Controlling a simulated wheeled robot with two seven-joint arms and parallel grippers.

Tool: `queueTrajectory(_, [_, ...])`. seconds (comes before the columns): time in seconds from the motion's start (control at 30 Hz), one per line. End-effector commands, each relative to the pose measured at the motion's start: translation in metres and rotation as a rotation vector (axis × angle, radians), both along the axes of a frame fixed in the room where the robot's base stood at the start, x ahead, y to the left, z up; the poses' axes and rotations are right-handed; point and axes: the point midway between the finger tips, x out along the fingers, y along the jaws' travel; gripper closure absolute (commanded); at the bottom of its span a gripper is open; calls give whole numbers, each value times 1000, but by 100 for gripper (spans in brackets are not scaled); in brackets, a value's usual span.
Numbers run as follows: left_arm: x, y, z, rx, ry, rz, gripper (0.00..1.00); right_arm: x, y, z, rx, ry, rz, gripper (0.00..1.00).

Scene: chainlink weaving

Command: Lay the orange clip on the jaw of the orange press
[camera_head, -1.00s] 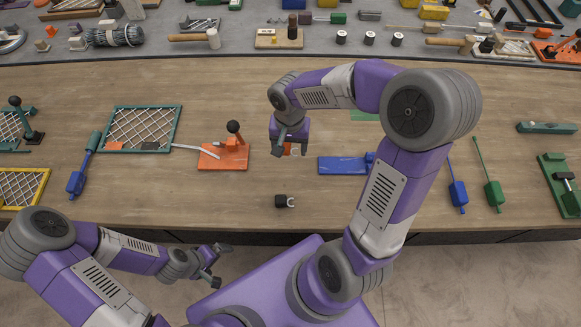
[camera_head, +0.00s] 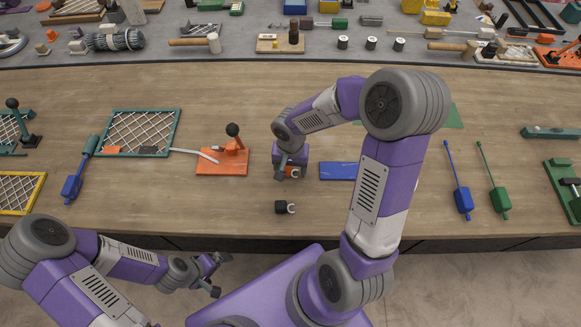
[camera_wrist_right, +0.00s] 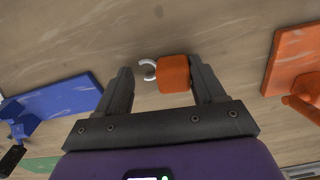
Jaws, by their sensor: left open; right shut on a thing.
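The orange clip, an orange block with a pale open hook, is between the fingers of my right gripper (camera_wrist_right: 163,88). The clip also shows in the head view (camera_head: 293,172), just under the gripper's fingers. In the wrist view its hook points left (camera_wrist_right: 148,69). The orange press (camera_head: 222,166) has a flat base, a black-knobbed lever and a pale jaw bar reaching left. It stands left of my right gripper in the head view, apart from the clip; part of it shows at the wrist view's right edge (camera_wrist_right: 297,58). My left gripper (camera_head: 214,272) is open and empty, off the table's front edge.
A black clip (camera_head: 285,207) lies near the front edge. A blue press (camera_head: 337,171), partly hidden by my right arm, stands to the right. A teal mesh frame (camera_head: 140,132) lies left of the orange press. Bare table lies between the orange press and my right gripper.

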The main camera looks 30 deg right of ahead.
Motion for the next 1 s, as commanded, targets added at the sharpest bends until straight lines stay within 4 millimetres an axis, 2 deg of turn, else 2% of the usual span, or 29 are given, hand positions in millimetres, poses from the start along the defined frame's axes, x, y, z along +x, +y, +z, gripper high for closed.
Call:
queueTrajectory(0.1, [0,0,-4,0,0,0,0,0,0,-4,0,0,0,61])
queueTrajectory(0.13, [0,0,-3,0,0,0,0,0,0,-3,0,0,0,27])
queueTrajectory(0.27, [0,0,-3,0,0,0,0,0,0,-2,0,0,0,7])
queueTrajectory(0.67, [0,0,4,0,0,0,0,0,0,-2,1,2,0,6])
queueTrajectory(1.0, [0,0,17,0,0,0,0,11,0,57,0,-4,1,6])
